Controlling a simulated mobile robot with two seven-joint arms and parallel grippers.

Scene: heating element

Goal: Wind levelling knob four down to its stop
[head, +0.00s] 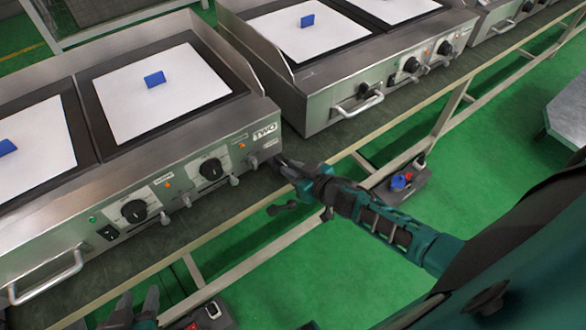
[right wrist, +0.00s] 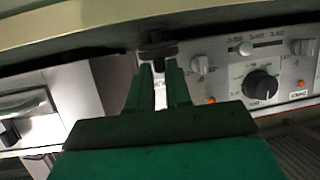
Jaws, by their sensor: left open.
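The griddle-like unit marked TWO (head: 262,131) stands on the bench at left. My right gripper (head: 280,163) reaches the lower right front corner of this unit. In the right wrist view, a small dark knob (right wrist: 157,48) sits right at the tips of my right gripper (right wrist: 158,66), close to the bench edge. The two fingers are apart with a narrow gap; I cannot tell whether they press on the knob. In the head view the knob is hidden by the gripper. My left gripper (head: 137,305) is open and empty at the bottom, below the bench edge.
The front panel carries black dials (head: 211,169) and small metal levers. A bar handle (head: 47,277) sticks out at lower left. A second unit (head: 340,93) stands to the right past a gap. A box with a blue knob (head: 398,182) sits low behind my right arm.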

